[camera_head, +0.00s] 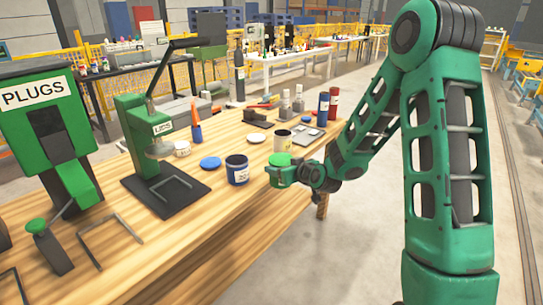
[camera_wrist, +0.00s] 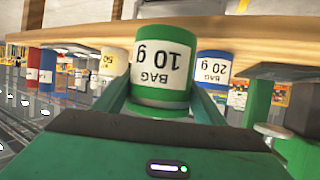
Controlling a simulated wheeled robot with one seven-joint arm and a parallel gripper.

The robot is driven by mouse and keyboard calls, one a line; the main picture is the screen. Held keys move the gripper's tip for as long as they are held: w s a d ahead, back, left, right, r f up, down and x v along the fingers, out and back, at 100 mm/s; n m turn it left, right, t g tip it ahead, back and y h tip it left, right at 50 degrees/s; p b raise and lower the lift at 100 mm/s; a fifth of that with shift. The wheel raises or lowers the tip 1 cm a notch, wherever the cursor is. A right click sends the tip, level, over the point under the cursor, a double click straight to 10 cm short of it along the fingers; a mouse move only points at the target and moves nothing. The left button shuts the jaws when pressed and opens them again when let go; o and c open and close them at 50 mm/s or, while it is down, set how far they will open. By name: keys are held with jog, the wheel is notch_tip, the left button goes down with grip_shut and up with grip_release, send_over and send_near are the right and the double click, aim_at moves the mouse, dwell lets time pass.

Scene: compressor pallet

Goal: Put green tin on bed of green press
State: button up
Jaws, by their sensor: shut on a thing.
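The green tin (camera_wrist: 160,65), with a white label reading "BAG 10 g", appears upside down between my gripper's fingers in the wrist view. In the head view its green top (camera_head: 279,159) shows above my gripper (camera_head: 284,174), at the table's right edge. My gripper (camera_wrist: 165,105) is shut on the tin. Whether the tin touches the table is unclear. The green press (camera_head: 135,115) with a white label stands to the left on the table. Its dark bed (camera_head: 178,205) carries a thin metal frame and looks otherwise empty below the ram.
A blue tin (camera_head: 237,172) stands between my gripper and the press, with a blue lid (camera_head: 210,163) beside it. A machine marked "PLUGS" (camera_head: 40,110) stands at the left.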

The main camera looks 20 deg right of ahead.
jog(key=s+d+f+m+h, duration=0.2)
jog(key=d+f, duration=0.1)
jog(key=f, duration=0.7)
jog(key=shift+s+d+f+h, duration=0.15)
jog(key=shift+s+f+h, duration=0.15)
jog(key=shift+s+f, duration=0.1)
jog(key=shift+d, duration=0.1)
